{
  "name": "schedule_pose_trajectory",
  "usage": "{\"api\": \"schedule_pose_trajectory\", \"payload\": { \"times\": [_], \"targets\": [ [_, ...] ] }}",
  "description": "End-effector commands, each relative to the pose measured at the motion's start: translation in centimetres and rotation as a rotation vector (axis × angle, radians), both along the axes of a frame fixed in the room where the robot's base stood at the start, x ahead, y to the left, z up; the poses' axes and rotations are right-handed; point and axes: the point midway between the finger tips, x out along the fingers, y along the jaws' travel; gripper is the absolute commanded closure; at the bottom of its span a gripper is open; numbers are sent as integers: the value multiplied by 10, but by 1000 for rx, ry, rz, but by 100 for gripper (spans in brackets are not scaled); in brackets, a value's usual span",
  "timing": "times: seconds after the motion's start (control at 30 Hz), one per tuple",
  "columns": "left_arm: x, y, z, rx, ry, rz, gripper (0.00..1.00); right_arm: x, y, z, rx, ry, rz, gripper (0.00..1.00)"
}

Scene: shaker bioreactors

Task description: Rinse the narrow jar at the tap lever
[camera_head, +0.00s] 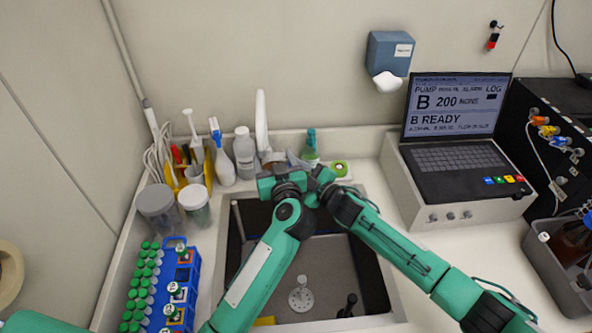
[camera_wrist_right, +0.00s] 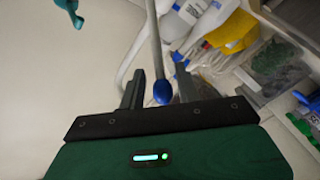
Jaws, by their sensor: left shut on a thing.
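My left gripper (camera_head: 273,163) is at the back rim of the sink, close to the tap. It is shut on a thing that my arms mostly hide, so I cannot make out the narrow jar. The white tap spout (camera_head: 262,118) rises just behind it. In the right wrist view, the tap lever with its blue round end (camera_wrist_right: 163,92) stands between the two dark fingers of my right gripper (camera_wrist_right: 160,88). These fingers are apart, with a gap on each side of the lever. In the head view, both wrists crowd together over the sink's back edge.
The dark sink (camera_head: 232,245) lies below my arms. Several bottles, including a white one (camera_head: 244,152), and a yellow holder (camera_head: 182,190) stand at the back left. A blue tube rack (camera_head: 190,275) is at the left. A laptop (camera_head: 455,150) stands at the right.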

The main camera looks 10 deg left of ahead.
Motion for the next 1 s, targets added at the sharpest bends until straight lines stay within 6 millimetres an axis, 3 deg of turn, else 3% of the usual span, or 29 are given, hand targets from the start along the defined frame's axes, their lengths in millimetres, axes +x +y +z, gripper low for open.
{"api": "schedule_pose_trajectory", "payload": {
  "times": [0.33,0.5,1.0],
  "targets": [
    [0,0,0,0,-1,0,76,2,3,0,0,0,0,68],
    [0,0,0,0,-1,0,76,2,3,0,0,0,0,100],
    [0,0,1,0,-1,0,76,-5,3,-10,24,-58,3,100]
  ]
}}
